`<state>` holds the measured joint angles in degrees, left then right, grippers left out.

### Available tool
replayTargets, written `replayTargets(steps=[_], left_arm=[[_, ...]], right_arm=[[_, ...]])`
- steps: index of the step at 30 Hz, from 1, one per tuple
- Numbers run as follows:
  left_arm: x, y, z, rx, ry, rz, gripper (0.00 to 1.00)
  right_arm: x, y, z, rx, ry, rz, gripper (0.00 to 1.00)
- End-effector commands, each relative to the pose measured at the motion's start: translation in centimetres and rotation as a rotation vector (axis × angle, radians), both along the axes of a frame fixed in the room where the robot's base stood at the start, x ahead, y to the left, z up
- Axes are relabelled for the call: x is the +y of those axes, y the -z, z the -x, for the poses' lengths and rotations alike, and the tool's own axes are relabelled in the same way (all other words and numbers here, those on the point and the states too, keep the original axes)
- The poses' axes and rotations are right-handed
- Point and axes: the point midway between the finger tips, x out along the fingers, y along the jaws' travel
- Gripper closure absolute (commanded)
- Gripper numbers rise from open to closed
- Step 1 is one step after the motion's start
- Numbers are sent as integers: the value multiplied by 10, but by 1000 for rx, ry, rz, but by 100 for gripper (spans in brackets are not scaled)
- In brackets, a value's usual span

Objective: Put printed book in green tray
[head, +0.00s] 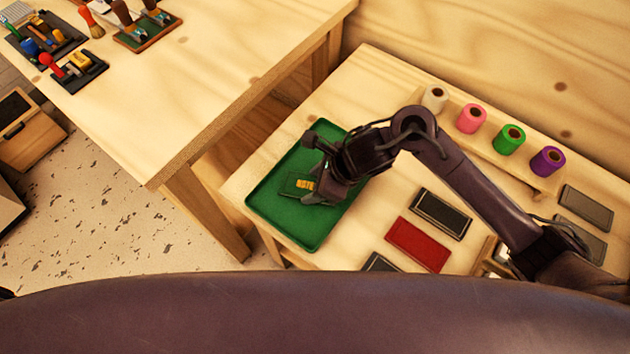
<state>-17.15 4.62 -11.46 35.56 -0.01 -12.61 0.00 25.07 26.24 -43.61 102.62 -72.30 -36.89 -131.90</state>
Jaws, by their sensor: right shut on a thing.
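The green tray (272,220) lies at the left end of the right-hand table. A dark green printed book (299,184) with yellow lettering is over the tray, inside its outline. My right gripper (318,172) is shut on the book, with one finger at its upper edge and one at its lower edge. I cannot tell whether the book touches the tray floor. My right arm comes in from the right and hides the tray's right part. My left gripper is not in view.
Red (419,244), black (441,214) and grey (586,208) flat items lie to the tray's right. White, pink (471,119), green and purple (547,160) rolls stand on a wooden rack behind. Another table (200,90) with tools stands at left, across a gap.

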Motion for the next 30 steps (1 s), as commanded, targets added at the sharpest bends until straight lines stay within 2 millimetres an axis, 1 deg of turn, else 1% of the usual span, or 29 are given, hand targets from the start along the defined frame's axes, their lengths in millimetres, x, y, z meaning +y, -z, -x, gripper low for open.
replayTargets(steps=[4, 5, 9, 17, 20, 23, 30], left_arm=[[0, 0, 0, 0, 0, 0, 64], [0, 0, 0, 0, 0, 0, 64], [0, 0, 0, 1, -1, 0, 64], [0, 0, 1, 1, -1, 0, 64], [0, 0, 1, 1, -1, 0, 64], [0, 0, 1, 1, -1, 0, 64], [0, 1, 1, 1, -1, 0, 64]], right_arm=[[0, 1, 0, 1, 0, 3, 70], [-1, 1, 0, 2, 0, 3, 42], [-1, 1, 0, 2, 0, 3, 24], [-1, 0, 0, 1, 1, 3, 24], [-3, -4, 0, -1, 1, 2, 24], [-10, -16, 1, -3, 0, 2, 24], [-35, -60, 7, -7, -1, 5, 24]])
